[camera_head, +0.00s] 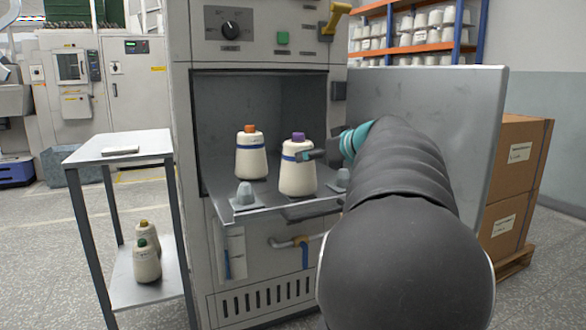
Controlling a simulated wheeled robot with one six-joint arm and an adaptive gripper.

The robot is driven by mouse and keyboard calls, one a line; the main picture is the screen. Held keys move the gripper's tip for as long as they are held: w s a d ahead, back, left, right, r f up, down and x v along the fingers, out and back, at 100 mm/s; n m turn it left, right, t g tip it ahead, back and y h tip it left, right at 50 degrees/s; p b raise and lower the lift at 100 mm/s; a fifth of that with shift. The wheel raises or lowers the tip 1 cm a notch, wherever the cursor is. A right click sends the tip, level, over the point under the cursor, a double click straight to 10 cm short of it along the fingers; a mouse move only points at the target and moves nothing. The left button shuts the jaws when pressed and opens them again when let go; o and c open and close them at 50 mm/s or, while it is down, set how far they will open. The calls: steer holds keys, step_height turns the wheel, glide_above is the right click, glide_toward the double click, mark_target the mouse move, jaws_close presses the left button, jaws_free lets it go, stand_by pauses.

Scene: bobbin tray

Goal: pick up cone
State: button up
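A cream yarn cone with a purple top (298,178) and a blue band stands upright at the front of the tray. A second cream cone with an orange top (251,161) stands upright behind it to the left. The grey tray (272,198) sticks out of the open machine compartment and carries grey pegs. My gripper (312,156) reaches in from the right, at the upper right side of the purple-topped cone. One dark finger overlaps the cone's edge in the picture. The rest is foreshortened, so I cannot tell whether it touches or grips.
Two more cones, yellow-topped (144,226) and green-topped (147,265), stand on the lower shelf of a side table (120,148) at left. The open machine door (440,110) stands at right, behind my arm. Stacked cardboard boxes (512,170) are beyond it.

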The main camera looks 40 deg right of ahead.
steer(key=shift+p+x, duration=0.55)
steer(key=shift+x, duration=3.45)
steer(key=shift+r, duration=0.15)
steer(key=c, duration=1.1)
